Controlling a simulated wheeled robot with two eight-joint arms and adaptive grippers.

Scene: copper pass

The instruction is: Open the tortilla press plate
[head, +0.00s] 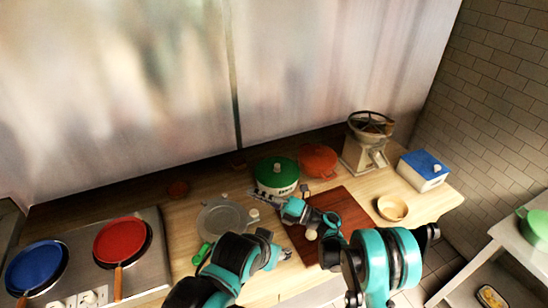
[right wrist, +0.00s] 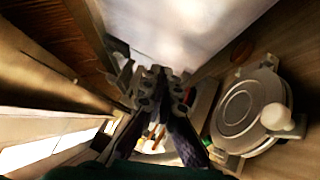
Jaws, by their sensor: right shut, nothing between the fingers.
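The tortilla press (head: 222,220) is a grey round plate lying flat on the wooden counter, with a pale knob (head: 254,213) at its right. In the right wrist view the press (right wrist: 243,105) is at the right, its ringed plate face up and its knob (right wrist: 276,117) near the edge. My right gripper (head: 264,195) is shut and empty, above and right of the press in the head view, in front of the green-lidded pot. Its fingers (right wrist: 157,90) also show in the wrist view, apart from the press. My left gripper (head: 276,252) is below and right of the press; its fingers are unclear.
A green-lidded pot (head: 277,174) and an orange pot (head: 318,160) stand behind. A red-brown board (head: 345,208) lies under my right arm. Red (head: 120,239) and blue (head: 36,264) pans sit at left. A grinder (head: 365,145), blue-lidded box (head: 424,170) and bowl (head: 392,207) are at right.

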